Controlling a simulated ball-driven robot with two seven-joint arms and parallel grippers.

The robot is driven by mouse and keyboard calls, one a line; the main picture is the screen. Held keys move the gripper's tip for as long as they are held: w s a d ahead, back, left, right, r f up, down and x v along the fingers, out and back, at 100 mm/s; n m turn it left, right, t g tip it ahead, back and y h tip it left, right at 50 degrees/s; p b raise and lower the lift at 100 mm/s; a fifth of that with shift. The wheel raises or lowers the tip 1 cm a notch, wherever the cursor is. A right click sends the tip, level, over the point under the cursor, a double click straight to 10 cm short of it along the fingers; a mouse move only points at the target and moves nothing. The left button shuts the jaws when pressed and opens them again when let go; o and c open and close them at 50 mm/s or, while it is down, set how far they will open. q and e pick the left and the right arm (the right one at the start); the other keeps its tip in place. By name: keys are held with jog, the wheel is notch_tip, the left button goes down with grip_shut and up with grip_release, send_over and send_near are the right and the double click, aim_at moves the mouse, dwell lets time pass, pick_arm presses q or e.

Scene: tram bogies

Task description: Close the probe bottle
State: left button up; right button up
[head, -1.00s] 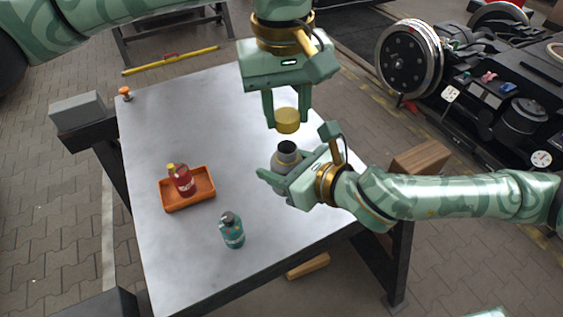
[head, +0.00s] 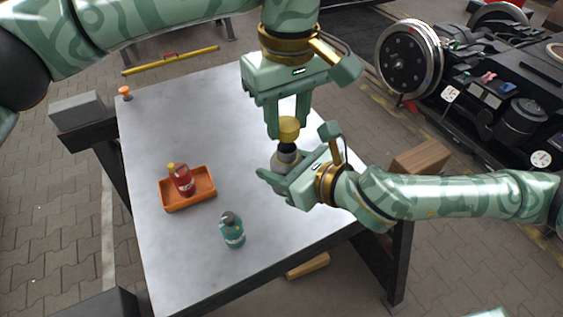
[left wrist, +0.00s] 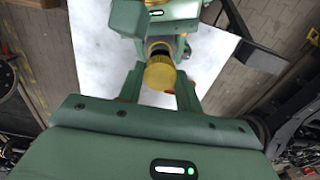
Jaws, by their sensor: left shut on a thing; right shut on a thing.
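The probe bottle (head: 284,161) is grey with a dark neck and stands upright over the table. My right gripper (head: 272,177) is shut on its body. My left gripper (head: 288,130) is shut on a yellow cap (head: 289,127) and holds it right above the bottle's dark neck. In the head view I cannot tell whether cap and neck touch. In the left wrist view the cap (left wrist: 160,74) sits between my left fingers, with the dark neck partly showing just beyond it. The fingers hide part of the bottle.
An orange tray (head: 203,200) holds a red bottle (head: 184,182) with a yellow top. A teal bottle (head: 232,232) stands near the front edge of the metal table (head: 170,120). An orange knob (head: 125,92) is at the far left corner. The table's left part is mostly clear.

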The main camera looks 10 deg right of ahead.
aim_at(287, 168)
pick_arm(q)
jog(key=shift+f, duration=0.8)
jog(key=shift+f, duration=0.1)
jog(key=shift+f, duration=0.75)
jog(key=shift+f, duration=0.5)
dwell(0.4)
jog(key=m, duration=0.3)
jog(key=shift+s, duration=0.1)
